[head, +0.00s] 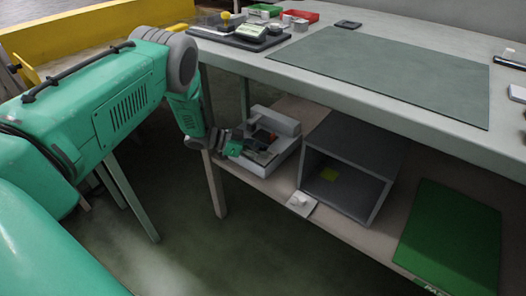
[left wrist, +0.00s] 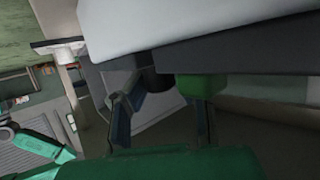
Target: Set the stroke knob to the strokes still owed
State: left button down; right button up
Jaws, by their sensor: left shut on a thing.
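A grey machine (head: 283,122) with a dark, partly red recess stands on the lower shelf under the bench. My left gripper (head: 238,148) is at its left front side, and shows from close up in the left wrist view (left wrist: 165,105). The left gripper is shut on a dark, short knob-like piece (left wrist: 154,79) under the machine's dark edge. The fingers partly hide this piece, and no setting or mark on it can be read. A small white plate with a round white knob (head: 299,201) lies at the shelf's front edge, right of the gripper. My right gripper is out of view.
A dark grey open box (head: 345,190) with a yellow note inside stands right of the machine. A green board (head: 450,240) lies farther right on the shelf. The bench top (head: 225,55) overhangs the shelf, and a table leg (head: 213,185) stands close below the gripper.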

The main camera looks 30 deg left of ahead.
pick_arm(q)
jog(key=shift+a, duration=0.15)
jog(key=c, duration=1.3)
grip_release()
jog(key=v, duration=1.2)
jog(key=shift+a+f, duration=0.1)
jog(key=shift+f, duration=0.1)
jog(key=shift+c, duration=0.2)
